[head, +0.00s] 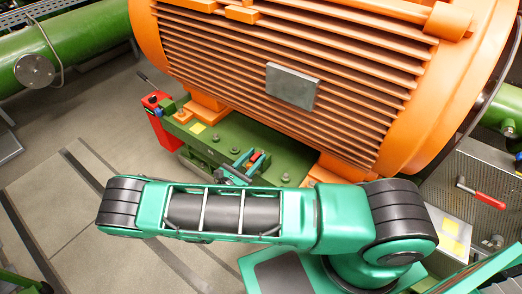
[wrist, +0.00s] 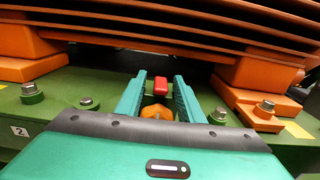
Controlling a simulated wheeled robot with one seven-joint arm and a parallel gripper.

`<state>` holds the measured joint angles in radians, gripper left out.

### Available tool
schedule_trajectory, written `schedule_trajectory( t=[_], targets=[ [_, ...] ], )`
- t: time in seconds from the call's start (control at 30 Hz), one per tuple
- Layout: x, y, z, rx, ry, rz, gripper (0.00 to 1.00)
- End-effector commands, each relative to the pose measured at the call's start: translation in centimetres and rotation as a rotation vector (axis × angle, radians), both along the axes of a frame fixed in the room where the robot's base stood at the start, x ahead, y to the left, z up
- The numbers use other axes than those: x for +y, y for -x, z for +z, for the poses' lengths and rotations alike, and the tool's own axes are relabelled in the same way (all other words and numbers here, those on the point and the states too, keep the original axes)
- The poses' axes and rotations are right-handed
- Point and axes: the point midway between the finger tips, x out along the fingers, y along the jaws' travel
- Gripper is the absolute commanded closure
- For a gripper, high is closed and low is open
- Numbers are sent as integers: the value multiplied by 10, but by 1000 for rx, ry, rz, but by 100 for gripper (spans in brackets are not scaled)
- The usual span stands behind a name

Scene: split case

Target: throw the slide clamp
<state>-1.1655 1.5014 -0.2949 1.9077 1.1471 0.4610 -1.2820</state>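A small red handle (wrist: 160,86) with an orange piece (wrist: 157,112) nearer to me shows between my fingers in the wrist view; I take it for the slide clamp. In the head view, small red and orange parts (head: 257,157) show beside my fingers on the green base. My gripper (wrist: 160,78) is open, with teal fingers on either side of the red handle and a gap on each side. In the head view my gripper (head: 243,166) is low over the base, partly behind my arm. The clamp's lower part is hidden.
A large orange ribbed motor housing (head: 290,60) overhangs the green base (head: 225,140). Bolts (wrist: 88,103) and orange feet (wrist: 268,75) flank my gripper. A red box with a lever (head: 155,105) stands left. A red-handled lever (head: 488,200) is on the right panel.

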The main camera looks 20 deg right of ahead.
Motion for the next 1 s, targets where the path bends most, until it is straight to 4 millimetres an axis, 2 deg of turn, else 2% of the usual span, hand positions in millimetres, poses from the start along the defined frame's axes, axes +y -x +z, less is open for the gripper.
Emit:
schedule_trajectory(
  t=[0.1, 0.3, 0.7, 0.83, 0.87, 1.0],
  targets=[
    [-16, -11, 0, -1, 1, -1, 66],
    [-33, -22, 0, 1, -1, 0, 66],
    [-38, -26, 0, 1, -1, 1, 66],
    [-38, -26, 0, 1, -1, 1, 97],
    [-38, -26, 0, 1, -1, 1, 100],
    [-37, -26, 0, 0, -1, 2, 100]
  ],
)
